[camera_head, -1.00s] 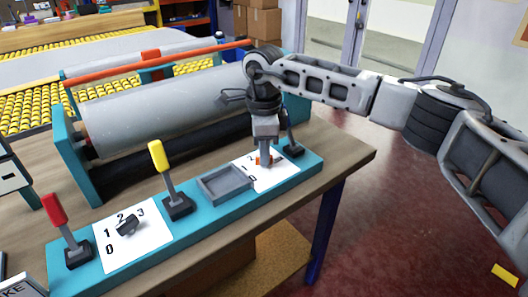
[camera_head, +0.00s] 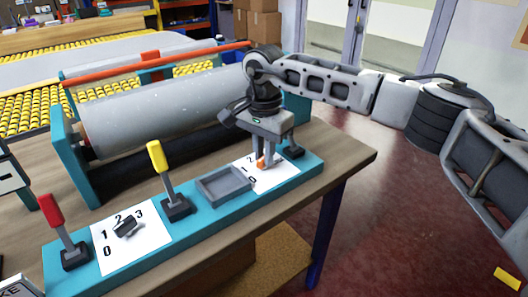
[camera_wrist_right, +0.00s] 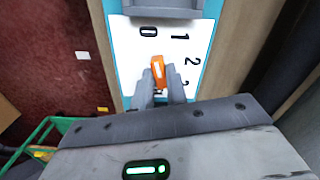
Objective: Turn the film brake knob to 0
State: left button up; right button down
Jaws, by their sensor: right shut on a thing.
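The orange knob (camera_head: 262,164) sits on the white number plate at the right end of the teal panel. My right gripper (camera_head: 268,158) comes down from above and is shut on it, with a finger on each side in the right wrist view (camera_wrist_right: 160,90). There the orange knob (camera_wrist_right: 158,70) has a white stripe, and its free end points roughly at the 0. The 1 and 2 lie to the right of the 0. A second, dark knob (camera_head: 126,229) stands on the left number plate, apart from the gripper. My left gripper is out of view.
A grey tray (camera_head: 224,186) lies between the plates. A yellow-handled lever (camera_head: 158,157), a red-handled lever (camera_head: 54,211) and a dark lever (camera_head: 294,150) close beside my right gripper rise from the panel. A large roller (camera_head: 165,108) stands behind.

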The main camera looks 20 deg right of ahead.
jog(key=shift+r+n, duration=0.15)
jog(key=shift+n, duration=0.45)
jog(key=c, duration=1.4)
grip_release()
notch_tip(320, 180, up, 16)
jog(key=shift+p, duration=0.35)
